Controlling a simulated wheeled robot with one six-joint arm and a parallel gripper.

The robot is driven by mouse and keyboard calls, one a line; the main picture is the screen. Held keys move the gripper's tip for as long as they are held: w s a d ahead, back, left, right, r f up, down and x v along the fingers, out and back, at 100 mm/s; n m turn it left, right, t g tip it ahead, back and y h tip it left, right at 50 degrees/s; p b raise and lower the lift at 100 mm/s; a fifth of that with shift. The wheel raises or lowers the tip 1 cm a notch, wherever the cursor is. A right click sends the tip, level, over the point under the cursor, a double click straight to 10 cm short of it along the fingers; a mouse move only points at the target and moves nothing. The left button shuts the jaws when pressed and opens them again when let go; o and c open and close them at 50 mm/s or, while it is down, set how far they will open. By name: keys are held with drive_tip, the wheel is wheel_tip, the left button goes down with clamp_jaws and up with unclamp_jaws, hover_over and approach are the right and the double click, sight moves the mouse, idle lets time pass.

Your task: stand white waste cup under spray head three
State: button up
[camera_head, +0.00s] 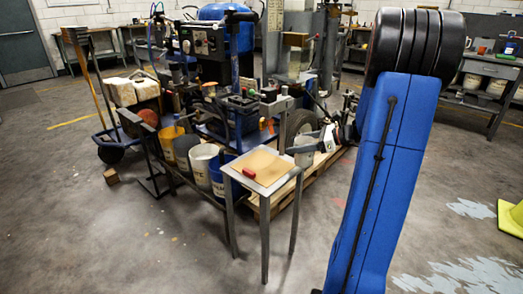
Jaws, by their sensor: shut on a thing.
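My gripper (313,148) shows small just left of my blue arm, past the right back corner of a small stand. It is shut on a pale, light grey-white cup (304,157), which looks upright and seems to be in the air beyond the stand's top. The line striper (222,90), with a blue tank, black handles and a grey control box, stands behind on a pallet. Its spray heads are too small and cluttered to tell apart, so I cannot tell which is number three or how far the cup is from it.
A metal-legged stand (279,184) with a tan top carries a small red object (248,173). Several buckets (203,160) stand left of it. A hand cart (108,140) is further left, with a small box (111,177) on the floor. The front floor is clear.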

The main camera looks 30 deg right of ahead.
drive_tip(key=shift+w+a+r+x, duration=0.15)
drive_tip(key=shift+r+x, duration=0.2)
drive_tip(key=shift+x, duration=2.3)
drive_tip(key=shift+a+r+x, duration=0.1)
drive_tip(key=shift+r+x, duration=0.3)
drive_tip(key=shift+x, duration=2.2)
drive_tip(key=shift+w+a+r+x, duration=0.15)
drive_tip(key=shift+r+x, duration=0.2)
drive_tip(key=shift+x, duration=2.3)
drive_tip(key=shift+d, duration=0.1)
drive_tip(key=o, duration=1.1)
drive_tip(key=shift+f, duration=0.1)
drive_tip(key=v, duration=1.2)
drive_tip(key=shift+r, duration=0.25)
